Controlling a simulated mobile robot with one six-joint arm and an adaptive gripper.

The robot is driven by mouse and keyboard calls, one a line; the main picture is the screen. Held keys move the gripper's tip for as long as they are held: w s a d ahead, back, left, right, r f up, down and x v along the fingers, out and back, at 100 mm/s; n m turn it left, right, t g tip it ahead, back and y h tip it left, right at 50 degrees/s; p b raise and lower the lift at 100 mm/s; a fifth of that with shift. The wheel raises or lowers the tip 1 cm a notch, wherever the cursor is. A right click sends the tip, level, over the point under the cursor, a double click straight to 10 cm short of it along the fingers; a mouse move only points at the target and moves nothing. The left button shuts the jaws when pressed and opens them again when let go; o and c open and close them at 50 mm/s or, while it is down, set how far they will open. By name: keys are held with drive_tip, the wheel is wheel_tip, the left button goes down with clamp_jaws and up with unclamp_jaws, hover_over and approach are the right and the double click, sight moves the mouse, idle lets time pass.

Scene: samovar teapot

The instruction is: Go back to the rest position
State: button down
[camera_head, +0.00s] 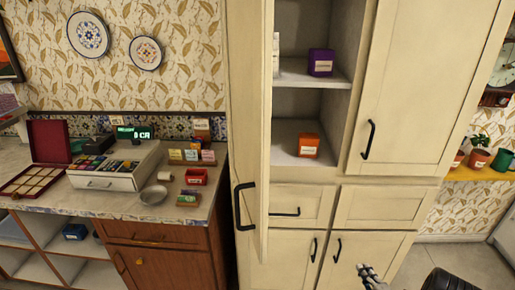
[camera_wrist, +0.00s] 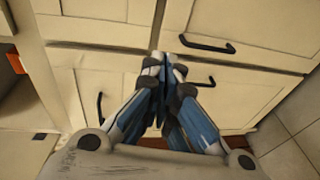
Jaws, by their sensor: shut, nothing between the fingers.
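My gripper (camera_head: 370,275) shows at the bottom edge of the head view, in front of the lower cabinet doors. In the wrist view my gripper (camera_wrist: 164,62) is shut, its fingertips together with nothing between them. It points at the cream cabinet's drawers and lower doors. The tall cream cabinet (camera_head: 418,80) has its upper left door (camera_head: 250,110) standing open, seen nearly edge-on. Inside, a purple box (camera_head: 321,62) stands on the upper shelf and an orange box (camera_head: 308,146) on the lower one. A white item (camera_head: 276,55) is partly hidden by the open door.
The open door juts forward with its black handle (camera_head: 244,206). A yellow shelf (camera_head: 480,174) with pots is at right. Floor (camera_head: 450,262) shows at lower right.

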drive_tip(key=w+r+m+g+h, duration=0.2)
drive_tip(key=w+r+m, duration=0.15)
drive_tip(key=r, duration=0.95)
drive_tip(key=w+r+m+g+h, duration=0.15)
drive_tip(key=w+r, duration=0.35)
drive_tip(key=r, duration=0.7)
drive_tip(key=s+a+r+m+g, duration=0.35)
drive_tip(key=s+a+r, duration=0.2)
drive_tip(key=r, duration=0.55)
drive_tip(key=s+a+r+m+g, duration=0.1)
drive_tip(key=s+a+r+m, duration=0.3)
drive_tip(key=s, duration=0.3)
drive_tip(key=s+a+r+m, duration=0.1)
drive_tip(key=s+a+r, duration=0.35)
drive_tip(key=s, duration=0.25)
drive_tip(key=s+a+m+g, duration=0.1)
drive_tip(key=s+a, duration=0.3)
drive_tip(key=s, duration=0.3)
drive_tip(key=s+a+f+m+g+y, duration=0.1)
drive_tip(key=s+a, duration=0.3)
drive_tip(key=s, duration=0.4)
drive_tip(key=s+a+m+g+y, duration=0.1)
drive_tip(key=s+a+m, duration=0.2)
drive_tip(key=s, duration=0.5)
drive_tip(key=shift+s+a+f+g, duration=0.15)
drive_tip(key=shift+s+a+g, duration=0.15)
drive_tip(key=shift+a, duration=0.2)
